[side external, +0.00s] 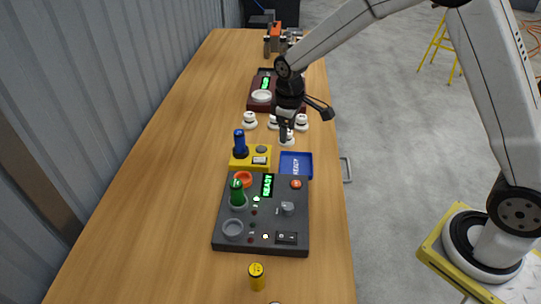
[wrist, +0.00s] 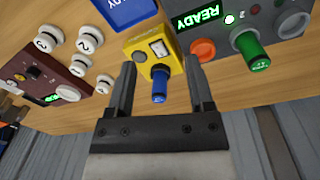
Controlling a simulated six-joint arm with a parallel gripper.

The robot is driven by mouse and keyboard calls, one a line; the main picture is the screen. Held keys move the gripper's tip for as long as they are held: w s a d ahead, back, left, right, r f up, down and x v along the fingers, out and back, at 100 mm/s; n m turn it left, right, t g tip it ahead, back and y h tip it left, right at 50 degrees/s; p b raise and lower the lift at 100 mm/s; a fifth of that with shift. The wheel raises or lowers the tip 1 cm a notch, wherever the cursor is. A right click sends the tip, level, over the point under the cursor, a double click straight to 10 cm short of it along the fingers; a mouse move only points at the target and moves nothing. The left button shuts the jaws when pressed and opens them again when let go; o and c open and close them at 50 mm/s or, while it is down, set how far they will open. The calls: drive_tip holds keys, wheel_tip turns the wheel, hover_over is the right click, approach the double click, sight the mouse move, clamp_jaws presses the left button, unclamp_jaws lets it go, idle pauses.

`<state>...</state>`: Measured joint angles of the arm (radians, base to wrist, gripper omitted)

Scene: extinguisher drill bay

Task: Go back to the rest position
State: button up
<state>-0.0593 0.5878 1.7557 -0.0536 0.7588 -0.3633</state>
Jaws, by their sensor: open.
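My gripper (side external: 285,130) is open and empty, held above the bench among the white numbered knobs. In the wrist view its two dark fingers (wrist: 158,95) are spread wide. Between them, farther off, shows a blue cylinder (wrist: 160,82) standing on a yellow box (wrist: 152,45). The side view shows the same blue cylinder (side external: 240,142) and yellow box (side external: 250,158), left of my gripper and apart from it. A green cylinder (side external: 237,193) stands in a socket of the dark grey panel (side external: 262,243), whose display reads READY.
A blue READY tray (side external: 296,166) lies beside the yellow box. White numbered pieces (side external: 249,120) stand near my gripper, before a maroon panel (side external: 277,105). A yellow cylinder (side external: 256,276) stands at the near end of the wooden bench (side external: 150,200). A corrugated wall (side external: 90,90) borders the left.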

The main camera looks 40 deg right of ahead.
drive_tip(key=s+d+r+m+t, duration=0.2)
drive_tip(key=s+m, duration=0.3)
drive_tip(key=s, duration=1.4)
